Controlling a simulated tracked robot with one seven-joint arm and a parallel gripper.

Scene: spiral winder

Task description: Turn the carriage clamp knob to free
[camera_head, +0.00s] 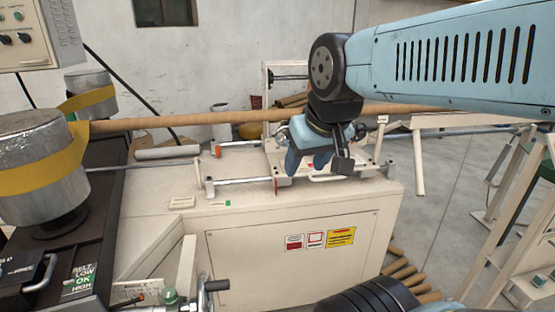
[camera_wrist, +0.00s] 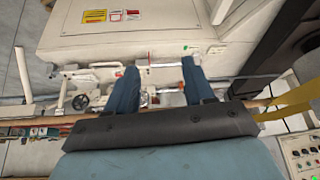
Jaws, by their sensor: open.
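The cream carriage (camera_head: 268,160) sits on steel rails on top of the machine bed. My gripper (camera_head: 308,168) hangs over the carriage, pointing down, with its blue fingers apart. In the wrist view my gripper (camera_wrist: 160,68) shows both fingers spread, with part of the carriage and a rail between and beyond them. Nothing is seen held. I cannot make out the clamp knob for certain; my fingers and wrist cover part of the carriage. A small red mark (camera_head: 275,186) and a green mark (camera_head: 228,203) show on the bed's front edge.
A long brown tube (camera_head: 200,119) runs across behind my gripper, close to my wrist. A metal drum with a yellow band (camera_head: 30,165) stands at the left. A dark handwheel (camera_wrist: 80,102) shows in the wrist view. A cream frame (camera_head: 520,210) stands at the right.

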